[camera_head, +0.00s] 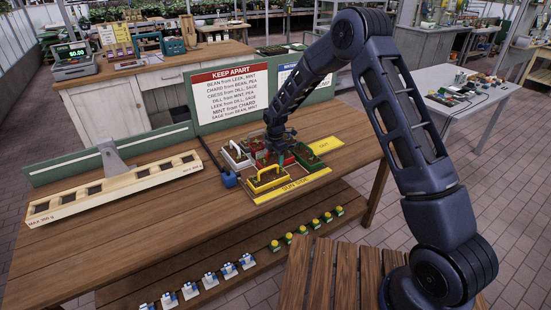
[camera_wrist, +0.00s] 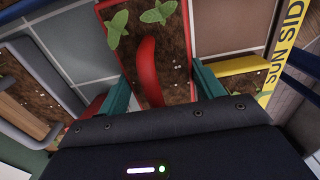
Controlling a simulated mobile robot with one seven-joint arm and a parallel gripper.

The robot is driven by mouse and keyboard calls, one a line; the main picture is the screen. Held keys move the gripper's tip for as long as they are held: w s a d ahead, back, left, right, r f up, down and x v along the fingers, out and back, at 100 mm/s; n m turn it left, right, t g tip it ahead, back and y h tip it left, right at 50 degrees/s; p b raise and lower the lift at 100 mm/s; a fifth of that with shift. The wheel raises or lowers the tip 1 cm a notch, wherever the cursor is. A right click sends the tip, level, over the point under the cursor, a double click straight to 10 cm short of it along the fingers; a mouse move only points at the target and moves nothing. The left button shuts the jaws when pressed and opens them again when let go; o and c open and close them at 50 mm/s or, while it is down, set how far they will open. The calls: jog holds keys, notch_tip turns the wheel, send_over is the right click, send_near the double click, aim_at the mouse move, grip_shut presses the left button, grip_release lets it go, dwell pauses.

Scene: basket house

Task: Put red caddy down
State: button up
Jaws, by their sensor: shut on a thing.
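The red caddy (camera_wrist: 188,40) holds dark soil and green seedlings and has a curved red handle (camera_wrist: 148,68). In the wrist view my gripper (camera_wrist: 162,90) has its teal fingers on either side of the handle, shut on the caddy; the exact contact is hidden. In the head view my gripper (camera_head: 275,146) points down over the group of caddies, and the red caddy is mostly hidden. I cannot tell whether its base touches the tray or hangs just above it.
A yellow-handled caddy (camera_head: 268,180) stands in front, a white caddy (camera_head: 236,154) to the left and a green caddy (camera_head: 307,157) to the right. A yellow "SUN SIDE" strip (camera_head: 293,186) edges the tray. A "KEEP APART" sign (camera_head: 230,97) stands behind. A slotted wooden rack (camera_head: 115,188) lies left.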

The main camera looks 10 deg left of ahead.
jog(key=shift+f, duration=0.1)
jog(key=o, duration=1.1)
jog(key=shift+o, duration=0.2)
notch_tip(320, 180, up, 12)
jog(key=shift+r, duration=0.1)
